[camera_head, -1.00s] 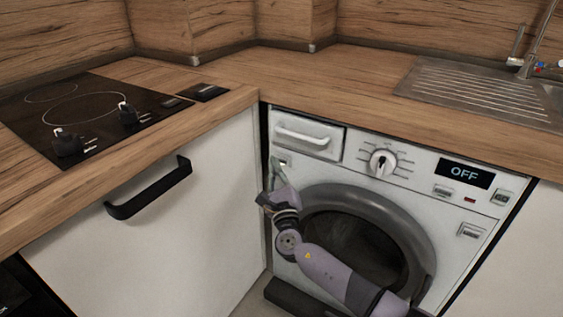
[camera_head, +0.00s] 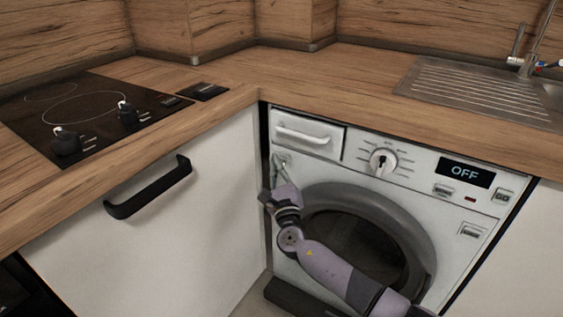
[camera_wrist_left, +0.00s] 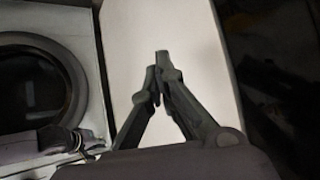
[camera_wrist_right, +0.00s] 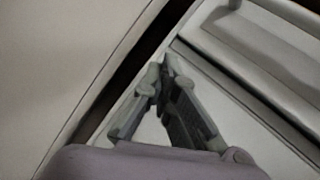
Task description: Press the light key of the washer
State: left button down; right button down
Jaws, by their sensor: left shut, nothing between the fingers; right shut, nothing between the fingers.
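The washer (camera_head: 345,180) is white, with a round dark door, a dial (camera_head: 382,161) and a display (camera_head: 464,173) reading OFF. Small keys sit on its front: one key (camera_head: 444,190) left of the red light, another key (camera_head: 503,196) at the right edge, and a third key (camera_head: 470,230) lower right. I cannot read which is the light key. My left gripper (camera_wrist_left: 160,68) is shut and empty.
The detergent drawer (camera_head: 305,133) is closed just above my right gripper. A white cabinet (camera_head: 170,215) with a black handle (camera_head: 150,190) stands at the left, beside the washer. The wooden worktop (camera_head: 320,85) overhangs both. My right arm crosses the washer door.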

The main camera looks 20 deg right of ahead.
pick_arm(q)
jog(key=shift+w+r, duration=0.25)
jog(key=shift+w+d+r, duration=0.1)
jog(key=shift+w+d, duration=0.05)
pick_arm(e)
jog(key=shift+w+d, duration=0.1)
jog(key=shift+d, duration=0.05)
dwell(0.5)
pick_arm(q)
jog(key=shift+s+a+f+g, duration=0.2)
jog(key=shift+s+f+g, duration=0.1)
jog(key=shift+s+f, duration=0.3)
jog(key=shift+s+a+f+g, duration=0.2)
jog(key=shift+s+f+g, duration=0.1)
jog(key=shift+s+f, duration=0.25)
pick_arm(e)
jog(key=shift+s+a, duration=0.35)
jog(key=shift+a, duration=0.15)
pick_arm(q)
jog(key=shift+r+p, duration=0.25)
jog(key=shift+p, duration=0.05)
